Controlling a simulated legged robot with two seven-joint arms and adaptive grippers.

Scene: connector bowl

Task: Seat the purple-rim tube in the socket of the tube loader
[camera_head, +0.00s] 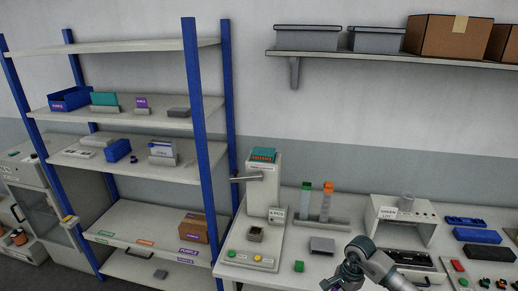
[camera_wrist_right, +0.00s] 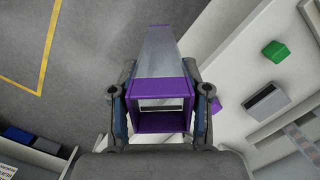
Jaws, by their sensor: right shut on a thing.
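The purple-rim tube (camera_wrist_right: 162,92) is in the right wrist view, with its square purple rim towards the camera and its clear grey body running away to the top. My right gripper (camera_wrist_right: 160,103) is shut on it, one finger on each side of the rim. In the head view my right arm (camera_head: 365,262) comes in at the bottom right; the tube does not show there. What looks like the tube loader (camera_head: 265,195) stands on the bench, left of that arm. A small square socket (camera_head: 255,233) is on its base and looks empty. My left gripper is not in view.
A rack (camera_head: 340,222) with green-capped and orange-capped tubes stands behind my arm. A grey block (camera_head: 321,246) and a green block (camera_head: 299,266) lie between the loader and my arm. A white machine (camera_head: 400,225) is right. Blue-posted shelves (camera_head: 190,110) stand left.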

